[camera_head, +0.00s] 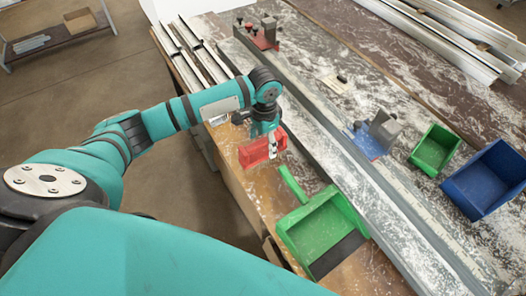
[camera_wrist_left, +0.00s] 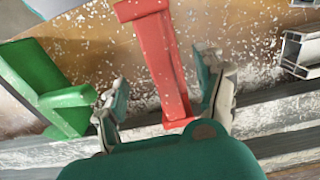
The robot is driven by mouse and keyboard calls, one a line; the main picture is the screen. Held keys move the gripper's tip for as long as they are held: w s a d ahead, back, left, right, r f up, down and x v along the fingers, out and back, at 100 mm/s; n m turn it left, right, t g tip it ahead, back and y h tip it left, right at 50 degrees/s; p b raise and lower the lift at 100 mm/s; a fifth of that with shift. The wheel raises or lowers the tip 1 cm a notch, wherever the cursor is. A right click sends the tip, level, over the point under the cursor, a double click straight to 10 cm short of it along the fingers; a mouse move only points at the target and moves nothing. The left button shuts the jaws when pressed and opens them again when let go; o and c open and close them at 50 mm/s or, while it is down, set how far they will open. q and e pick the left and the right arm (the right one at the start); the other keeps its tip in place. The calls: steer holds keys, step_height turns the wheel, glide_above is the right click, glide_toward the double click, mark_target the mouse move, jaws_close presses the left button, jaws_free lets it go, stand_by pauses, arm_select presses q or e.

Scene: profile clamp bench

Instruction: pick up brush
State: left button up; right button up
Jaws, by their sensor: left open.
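The brush (camera_head: 258,151) is a red, long piece on the wooden bench, just beyond the handle of the green dustpan (camera_head: 318,226). In the left wrist view the brush (camera_wrist_left: 158,55) runs from the top edge down between my fingers. My left gripper (camera_head: 273,152) points down at the brush in the head view. In the wrist view its fingers (camera_wrist_left: 163,100) are apart, one on each side of the red piece, with gaps showing. Whether the fingertips touch it I cannot tell. The dustpan's green handle (camera_wrist_left: 50,95) lies to the left there. My right gripper is not in view.
A long metal rail (camera_head: 345,160) runs beside the brush and dustpan. A blue clamp (camera_head: 368,143), a red clamp (camera_head: 264,40), a small green bin (camera_head: 434,150) and a blue bin (camera_head: 487,180) stand beyond it. Metal profiles (camera_head: 455,38) lie at top right. White dust covers the bench.

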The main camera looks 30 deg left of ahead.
mark_target(263, 151)
arm_select(q)
steer(key=f, duration=0.1)
steer(key=f+p, duration=0.1)
steer(key=f, duration=0.2)
steer(key=shift+w+a, duration=0.1)
steer(key=shift+a, duration=0.15)
steer(key=shift+f, duration=0.45)
steer(key=c, duration=1.3)
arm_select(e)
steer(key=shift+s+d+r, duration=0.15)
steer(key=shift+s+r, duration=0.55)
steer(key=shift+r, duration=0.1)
arm_select(q)
steer(key=shift+o, duration=0.2)
steer(key=shift+r, duration=0.1)
